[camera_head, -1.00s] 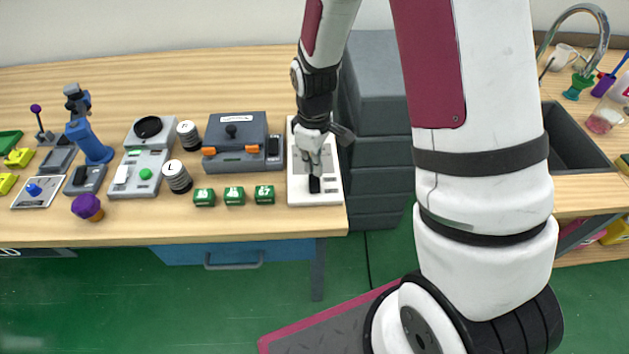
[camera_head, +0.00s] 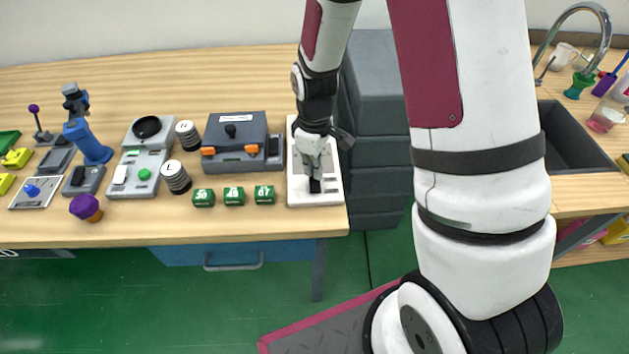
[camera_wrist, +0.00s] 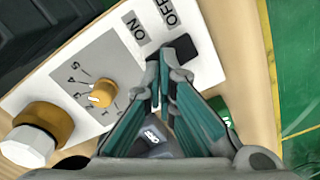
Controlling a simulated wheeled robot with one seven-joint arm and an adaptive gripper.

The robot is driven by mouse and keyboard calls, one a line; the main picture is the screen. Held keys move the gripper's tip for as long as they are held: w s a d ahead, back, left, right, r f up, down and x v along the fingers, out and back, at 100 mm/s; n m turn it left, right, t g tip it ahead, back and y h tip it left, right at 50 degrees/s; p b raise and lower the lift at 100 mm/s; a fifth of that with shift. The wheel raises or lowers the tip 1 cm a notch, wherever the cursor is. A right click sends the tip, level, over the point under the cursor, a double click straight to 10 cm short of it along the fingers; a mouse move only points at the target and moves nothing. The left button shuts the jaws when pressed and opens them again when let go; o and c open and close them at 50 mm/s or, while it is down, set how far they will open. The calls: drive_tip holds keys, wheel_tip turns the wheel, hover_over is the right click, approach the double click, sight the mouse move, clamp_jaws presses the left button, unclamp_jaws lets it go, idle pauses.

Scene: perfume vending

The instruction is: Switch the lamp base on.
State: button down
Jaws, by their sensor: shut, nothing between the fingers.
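The lamp base appears to be the white panel (camera_head: 331,198) at the right end of the table, largely covered by my arm. In the wrist view the panel (camera_wrist: 85,47) carries ON and OFF labels, a grey dial plate with an orange knob (camera_wrist: 103,92), and a brass fitting with a white top (camera_wrist: 38,135). A black switch (camera_wrist: 184,47) sits by the labels. My gripper (camera_wrist: 163,68) is shut and empty, its tips right at the switch. I cannot tell whether they touch it. The switch position is partly hidden. My gripper also shows over the panel in the head view (camera_head: 314,184).
Left of the panel stand a grey box (camera_head: 236,135) with orange latches and several green blocks (camera_head: 234,196) near the front edge. Dark grey drawers (camera_head: 376,150) stand behind and right. A sink (camera_head: 573,140) is at the far right.

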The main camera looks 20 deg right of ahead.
drive_tip(key=shift+f+b, duration=0.3)
drive_tip(key=shift+f, duration=0.35)
drive_tip(key=shift+r, duration=0.1)
drive_tip(key=shift+r+p, duration=1.8)
drive_tip(key=shift+r, duration=1.65)
drive_tip(key=shift+r, duration=0.35)
drive_tip(key=s+r+m+t, duration=0.15)
drive_tip(key=s+r, duration=0.25)
drive_tip(key=r, duration=0.5)
drive_tip(key=s+r+m+t, duration=0.1)
drive_tip(key=s+r+m, duration=0.2)
drive_tip(key=r, duration=0.6)
drive_tip(key=s+r+m+t, duration=0.3)
drive_tip(key=s+r, duration=0.6)
drive_tip(key=s, duration=0.5)
drive_tip(key=shift+s+r+m, duration=0.15)
drive_tip(key=shift+s+m, duration=0.05)
drive_tip(key=shift+m, duration=0.25)
